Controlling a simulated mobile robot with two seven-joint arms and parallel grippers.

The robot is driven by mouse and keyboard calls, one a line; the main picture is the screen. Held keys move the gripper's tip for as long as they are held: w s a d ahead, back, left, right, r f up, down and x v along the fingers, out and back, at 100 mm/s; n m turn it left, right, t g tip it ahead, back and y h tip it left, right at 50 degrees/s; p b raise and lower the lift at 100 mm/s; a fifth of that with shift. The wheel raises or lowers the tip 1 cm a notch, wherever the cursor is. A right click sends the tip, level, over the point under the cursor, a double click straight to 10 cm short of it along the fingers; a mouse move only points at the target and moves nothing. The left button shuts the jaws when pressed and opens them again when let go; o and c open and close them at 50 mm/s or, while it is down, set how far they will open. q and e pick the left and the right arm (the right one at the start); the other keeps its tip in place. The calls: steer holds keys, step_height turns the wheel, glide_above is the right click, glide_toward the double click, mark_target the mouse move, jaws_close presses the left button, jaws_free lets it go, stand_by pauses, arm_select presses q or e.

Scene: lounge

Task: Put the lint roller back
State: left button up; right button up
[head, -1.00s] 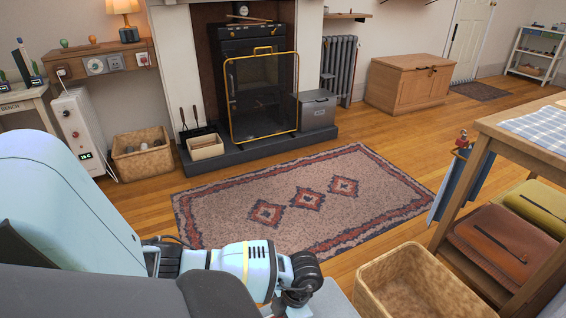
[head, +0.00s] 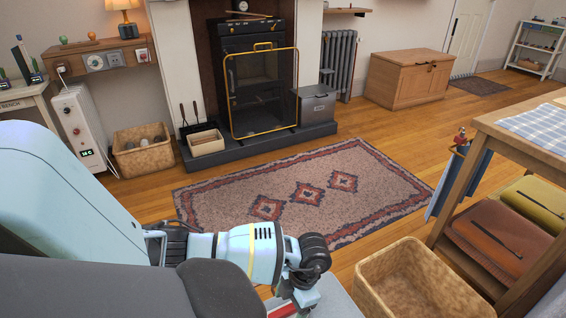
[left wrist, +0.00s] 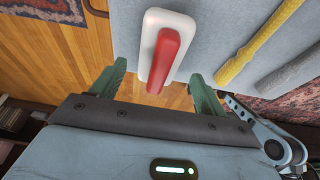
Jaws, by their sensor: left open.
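A red bar-like handle on a white rounded base (left wrist: 166,48) lies on a light grey surface (left wrist: 215,35) in the left wrist view; it may be the lint roller, but I cannot tell for sure. A red and white part (head: 283,310) also shows at the bottom edge of the head view, partly hidden by my arm. My left gripper (left wrist: 158,74) is open, its green fingers apart on either side of the red handle's near end. Whether they touch it cannot be told. My right gripper is not in view.
A yellow strip (left wrist: 258,42) and a grey strip (left wrist: 290,75) lie right of the red handle. A wicker basket (head: 378,264) stands beside the grey surface. A wooden table (head: 488,128) with folded items below is at right. The patterned rug (head: 230,200) is clear.

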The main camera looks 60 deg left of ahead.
arm_select(q)
steer(key=p+v, duration=0.1)
steer(key=v, duration=0.5)
steer(key=shift+r, duration=0.1)
steer(key=shift+w+r+p, duration=0.15)
steer(key=shift+r+p, duration=0.2)
steer(key=shift+r, duration=0.05)
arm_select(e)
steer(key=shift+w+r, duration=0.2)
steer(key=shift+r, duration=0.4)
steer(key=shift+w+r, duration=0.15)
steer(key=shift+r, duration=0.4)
